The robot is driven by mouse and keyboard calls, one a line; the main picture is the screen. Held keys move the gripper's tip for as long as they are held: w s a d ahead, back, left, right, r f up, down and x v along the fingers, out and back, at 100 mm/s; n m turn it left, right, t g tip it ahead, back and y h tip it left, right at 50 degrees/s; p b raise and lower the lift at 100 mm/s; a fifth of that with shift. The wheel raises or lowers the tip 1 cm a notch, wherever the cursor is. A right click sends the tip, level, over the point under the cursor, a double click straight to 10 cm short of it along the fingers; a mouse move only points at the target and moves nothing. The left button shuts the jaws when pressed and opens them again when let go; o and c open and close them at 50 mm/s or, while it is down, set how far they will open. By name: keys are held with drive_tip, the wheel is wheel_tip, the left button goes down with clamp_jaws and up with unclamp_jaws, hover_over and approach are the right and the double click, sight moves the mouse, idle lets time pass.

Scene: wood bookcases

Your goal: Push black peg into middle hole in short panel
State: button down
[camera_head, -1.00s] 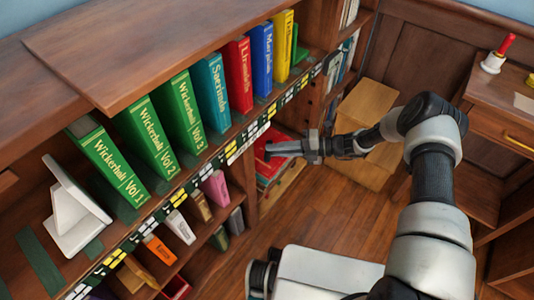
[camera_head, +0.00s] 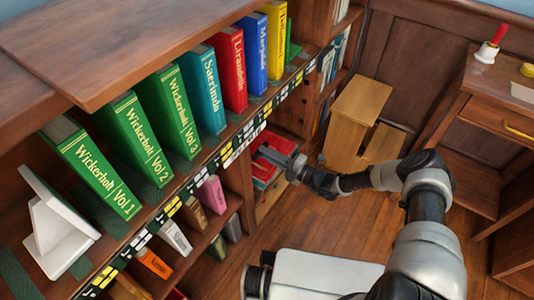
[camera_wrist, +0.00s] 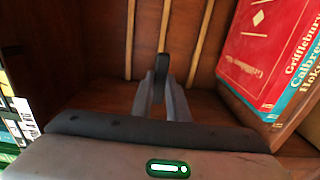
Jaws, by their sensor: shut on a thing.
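My gripper (camera_head: 267,152) reaches toward the lower bookcase opening, in front of the red books, in the head view. In the wrist view my gripper (camera_wrist: 161,85) is shut on a dark, round-ended piece, which looks like the black peg (camera_wrist: 161,64). The peg points into the compartment, apart from the back wall. A short wooden panel (camera_head: 291,114) with small dark spots that look like holes is above the gripper in the head view. I cannot make out a middle hole, and no hole shows in the wrist view.
Light vertical strips (camera_wrist: 195,40) line the back wall. The bookcase's upper shelf holds green volumes (camera_head: 110,165) and other coloured books. A wooden step stool (camera_head: 360,105) stands behind the arm. The floor (camera_head: 345,220) is clear.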

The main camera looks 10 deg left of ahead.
sight(256, 159)
drive_tip(key=s, duration=0.1)
drive_tip(key=s+a+p, duration=0.1)
drive_tip(key=s+p, duration=0.1)
drive_tip(key=shift+s+a+r, duration=0.1)
drive_tip(key=shift+s+a, duration=0.2)
drive_tip(key=shift+s, duration=0.05)
drive_tip(key=shift+s+a, duration=0.3)
drive_tip(key=shift+s, duration=0.45)
drive_tip(key=shift+b, duration=0.4)
idle(1.1)
drive_tip(key=shift+s+a+p, duration=0.3)
drive_tip(key=shift+s+p, duration=0.05)
drive_tip(key=shift+s, duration=0.4)
drive_tip(key=shift+s+a+p, duration=0.3)
drive_tip(key=shift+s, duration=0.4)
drive_tip(key=shift+s+a+p, duration=0.3)
drive_tip(key=shift+s+p, duration=0.05)
drive_tip(key=shift+s, duration=0.4)
drive_tip(key=c, duration=1.6)
unclamp_jaws()
drive_tip(key=p+v, duration=0.1)
drive_tip(key=v, duration=1.6)
drive_tip(key=shift+d+p, duration=0.3)
drive_tip(key=shift+p, duration=0.1)
